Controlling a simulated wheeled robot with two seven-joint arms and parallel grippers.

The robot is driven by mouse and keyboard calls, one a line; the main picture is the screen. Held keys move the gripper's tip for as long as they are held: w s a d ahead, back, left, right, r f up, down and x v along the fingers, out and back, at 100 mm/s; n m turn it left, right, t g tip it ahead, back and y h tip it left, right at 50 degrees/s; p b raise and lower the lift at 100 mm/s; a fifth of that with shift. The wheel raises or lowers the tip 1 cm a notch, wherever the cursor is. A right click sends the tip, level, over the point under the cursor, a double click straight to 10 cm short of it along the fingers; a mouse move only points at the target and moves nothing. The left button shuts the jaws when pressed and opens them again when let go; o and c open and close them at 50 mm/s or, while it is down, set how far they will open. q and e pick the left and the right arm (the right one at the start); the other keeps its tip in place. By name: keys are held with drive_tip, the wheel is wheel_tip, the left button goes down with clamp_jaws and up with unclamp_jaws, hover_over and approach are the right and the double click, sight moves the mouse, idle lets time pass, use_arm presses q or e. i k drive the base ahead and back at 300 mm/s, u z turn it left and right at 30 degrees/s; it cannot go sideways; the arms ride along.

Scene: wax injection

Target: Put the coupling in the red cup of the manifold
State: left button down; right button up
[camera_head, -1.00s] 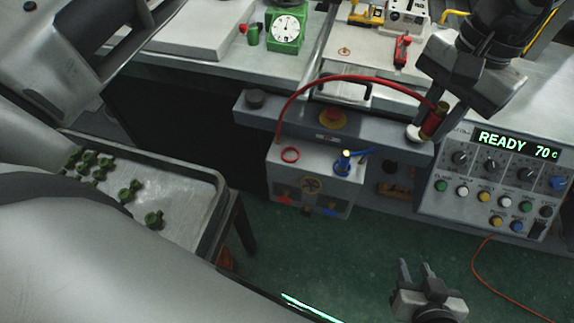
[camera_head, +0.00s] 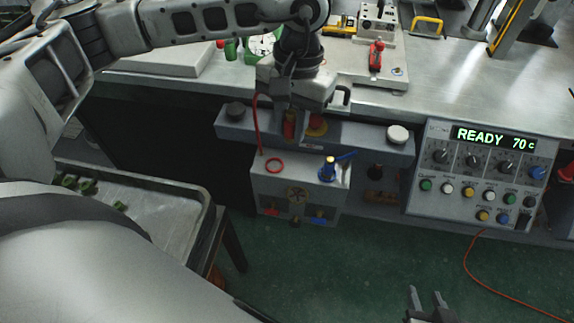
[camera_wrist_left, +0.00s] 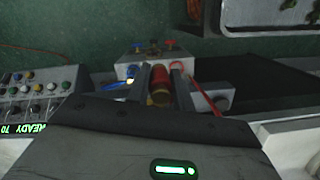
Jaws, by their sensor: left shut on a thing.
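My left gripper (camera_head: 290,120) is shut on the red coupling (camera_head: 289,126), which has a brass-coloured end. It holds the coupling above and behind the manifold (camera_head: 265,192), a pale box on the front of the bench. The red cup (camera_head: 274,165) shows as a red ring on the left of the manifold's top. The coupling is apart from it, up and to the right in the head view. The left wrist view shows the coupling (camera_wrist_left: 160,86) between the fingers, with the red cup (camera_wrist_left: 178,65) beyond. My right gripper (camera_head: 428,303) is open and empty at the bottom.
A blue fitting (camera_head: 328,168) stands upright on the manifold's right. A red hose (camera_head: 259,130) hangs left of my left gripper. The control panel (camera_head: 475,180) reads READY 70. A tray (camera_head: 180,205) with green parts stands left.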

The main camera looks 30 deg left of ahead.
sight(274, 166)
drive_tip(key=z, duration=2.05)
drive_tip(key=i, duration=0.75)
drive_tip(key=u, duration=2.8)
